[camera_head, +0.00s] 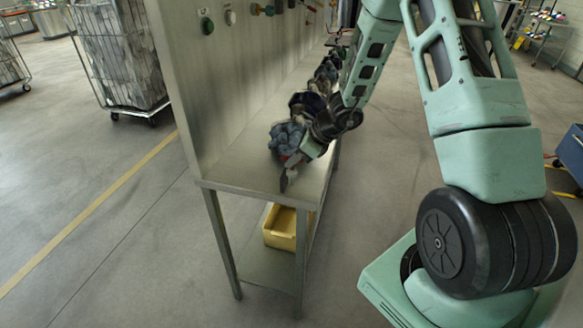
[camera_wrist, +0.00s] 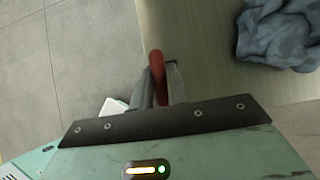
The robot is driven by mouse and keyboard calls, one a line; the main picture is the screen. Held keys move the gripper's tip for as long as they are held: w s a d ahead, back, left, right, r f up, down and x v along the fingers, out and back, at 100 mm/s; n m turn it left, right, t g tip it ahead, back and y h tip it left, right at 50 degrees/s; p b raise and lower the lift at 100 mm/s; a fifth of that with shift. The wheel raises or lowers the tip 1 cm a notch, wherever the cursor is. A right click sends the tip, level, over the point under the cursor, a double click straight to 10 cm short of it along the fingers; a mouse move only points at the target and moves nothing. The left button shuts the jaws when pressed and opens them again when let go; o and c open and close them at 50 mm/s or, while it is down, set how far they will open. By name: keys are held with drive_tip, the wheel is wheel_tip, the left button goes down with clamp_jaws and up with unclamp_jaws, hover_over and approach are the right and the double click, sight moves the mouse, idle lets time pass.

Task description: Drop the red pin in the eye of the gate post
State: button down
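My gripper (camera_wrist: 160,85) has its two fingers close together on a red, rounded piece that looks like the red pin (camera_wrist: 157,64), in the wrist view. The pin stands up between the fingertips; its lower part is hidden by the fingers. In the head view my gripper (camera_head: 289,177) is over the near end of a metal bench (camera_head: 250,178), and the pin cannot be made out there. I cannot make out the gate post or its eye in either view.
A blue-grey cloth bundle (camera_head: 287,137) lies on the bench beside my gripper; crumpled cloth also shows in the wrist view (camera_wrist: 280,38). More dark bundles line the bench behind. A tall metal panel (camera_head: 235,75) bounds its left. A yellow bin (camera_head: 280,228) sits on the lower shelf.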

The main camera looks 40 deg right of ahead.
drive_tip(key=shift+r, duration=0.15)
drive_tip(key=shift+r+p, duration=3.6)
drive_tip(key=shift+r, duration=0.8)
drive_tip(key=shift+f, duration=0.1)
